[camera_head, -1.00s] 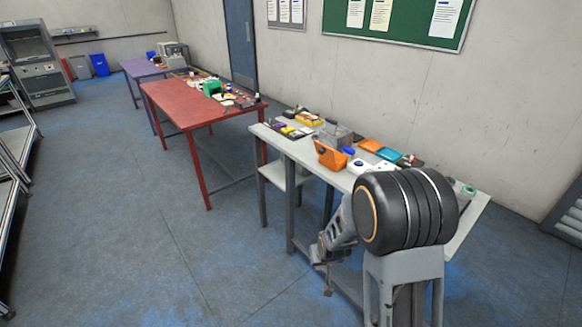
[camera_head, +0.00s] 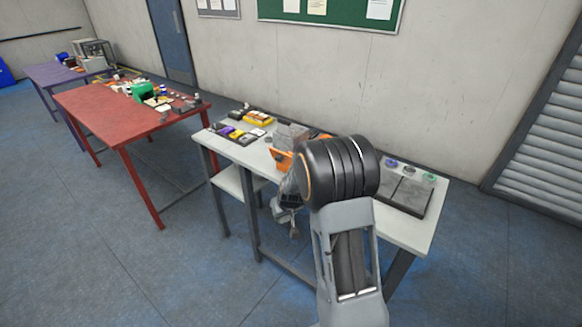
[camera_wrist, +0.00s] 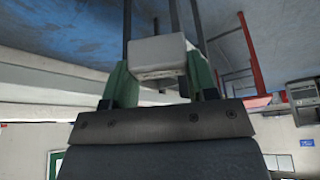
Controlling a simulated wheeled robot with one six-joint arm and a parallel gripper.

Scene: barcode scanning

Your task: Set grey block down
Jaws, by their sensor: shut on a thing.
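The grey block (camera_wrist: 157,56) is held between the green fingers of my gripper (camera_wrist: 160,80) in the wrist view. It is a pale, box-like piece, and the fingers press on both its sides. In the head view my gripper (camera_head: 290,208) hangs low at the front edge of the pale table (camera_head: 412,232), partly behind my arm. The block cannot be made out clearly there. The wrist view is upside down, with the floor at the top.
A dark grey flat tray (camera_head: 408,192) lies on the table's right side, with small blue and green round items near its back. An orange bin (camera_head: 280,160), a black tray (camera_head: 236,134) and a yellow box (camera_head: 258,118) stand left. A red table (camera_head: 125,112) is farther left.

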